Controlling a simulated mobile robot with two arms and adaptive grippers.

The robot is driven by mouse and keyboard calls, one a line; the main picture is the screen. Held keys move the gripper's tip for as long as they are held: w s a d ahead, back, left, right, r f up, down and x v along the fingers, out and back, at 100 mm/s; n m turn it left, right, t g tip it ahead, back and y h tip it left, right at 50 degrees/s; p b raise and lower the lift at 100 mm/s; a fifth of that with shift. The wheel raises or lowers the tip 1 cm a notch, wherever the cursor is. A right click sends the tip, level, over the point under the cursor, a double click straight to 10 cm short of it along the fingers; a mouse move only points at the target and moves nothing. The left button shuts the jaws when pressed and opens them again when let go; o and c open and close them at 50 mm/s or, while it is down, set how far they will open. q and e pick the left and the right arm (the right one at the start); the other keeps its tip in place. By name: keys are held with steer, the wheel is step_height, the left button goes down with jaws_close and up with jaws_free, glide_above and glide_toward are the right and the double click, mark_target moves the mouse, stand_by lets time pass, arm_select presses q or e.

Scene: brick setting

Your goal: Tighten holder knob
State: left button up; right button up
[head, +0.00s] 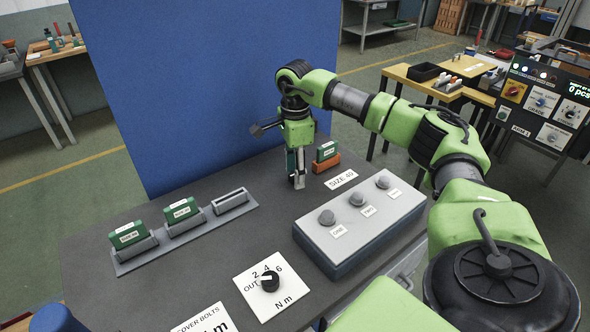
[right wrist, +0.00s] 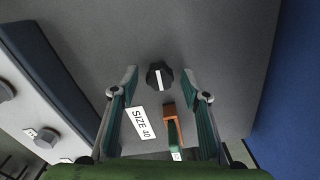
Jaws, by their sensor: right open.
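A black faceted knob (right wrist: 160,75) with a white line lies between my right gripper's two fingertips in the right wrist view. I cannot tell whether the fingers touch it; gaps show on both sides. In the head view this knob is hidden behind the gripper. My right gripper (head: 297,182) points down, open, its tips low over the dark bench top. Beside it is an orange holder (head: 326,164) with a green block (head: 327,152) in it; the holder also shows in the wrist view (right wrist: 170,112). A "SIZE 40" label (head: 341,180) lies near the holder. My left gripper is out of view.
A grey box (head: 360,228) with several round knobs stands to the right. A grey rack (head: 190,232) with two green blocks and an empty slot is at left. A black dial (head: 269,281) is in front. A blue panel (head: 205,90) rises behind the bench.

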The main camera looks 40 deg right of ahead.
steer(key=c, duration=1.1)
